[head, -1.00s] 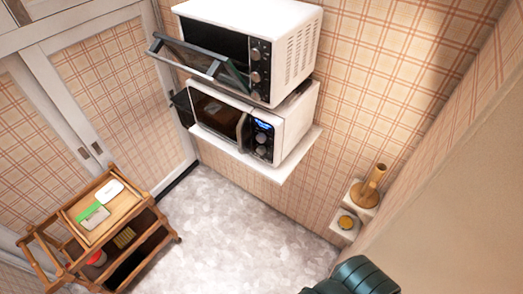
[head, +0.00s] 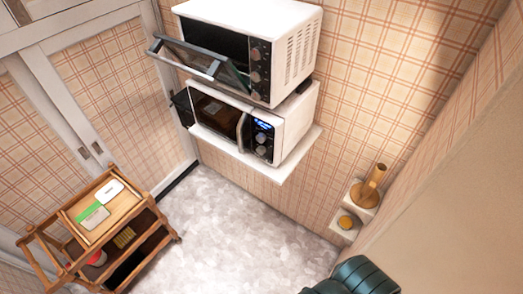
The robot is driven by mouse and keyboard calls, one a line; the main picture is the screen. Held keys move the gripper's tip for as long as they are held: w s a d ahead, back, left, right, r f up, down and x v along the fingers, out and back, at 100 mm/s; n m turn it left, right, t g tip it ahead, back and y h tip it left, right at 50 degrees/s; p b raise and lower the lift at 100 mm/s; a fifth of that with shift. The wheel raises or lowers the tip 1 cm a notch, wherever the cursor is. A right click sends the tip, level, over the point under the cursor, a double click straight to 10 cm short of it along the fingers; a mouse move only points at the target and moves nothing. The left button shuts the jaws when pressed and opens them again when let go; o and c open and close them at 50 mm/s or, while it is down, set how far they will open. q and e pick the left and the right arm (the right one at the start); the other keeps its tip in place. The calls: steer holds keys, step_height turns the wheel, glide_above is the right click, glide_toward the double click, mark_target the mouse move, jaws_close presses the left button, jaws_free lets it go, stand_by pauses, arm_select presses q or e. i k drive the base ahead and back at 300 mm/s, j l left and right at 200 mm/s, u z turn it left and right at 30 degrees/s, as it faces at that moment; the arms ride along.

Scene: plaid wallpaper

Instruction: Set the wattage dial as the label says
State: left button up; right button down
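A white microwave (head: 297,118) sits on a wall shelf, its door shut. Its control panel has a lit blue display (head: 263,126) and round dials (head: 261,144); their settings are too small to read. A white toaster oven (head: 283,55) is above it, its glass door (head: 200,60) tilted open and several dials (head: 256,66) down its right side. On the wooden cart (head: 66,218) at the lower left lie a white and green card (head: 94,216) and a white item (head: 109,191); I cannot read any text on them. Neither gripper is in view.
A part of my own body shows at the bottom. Small wall shelves at the right hold a wooden object (head: 371,188) and a round yellow item (head: 346,222). The pale floor (head: 240,235) between cart and wall is clear.

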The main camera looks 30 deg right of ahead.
mark_target(260, 137)
steer(key=k+l+z, duration=0.2)
steer(key=z, duration=0.2)
steer(key=k+l+z, duration=0.35)
steer(key=i, duration=0.05)
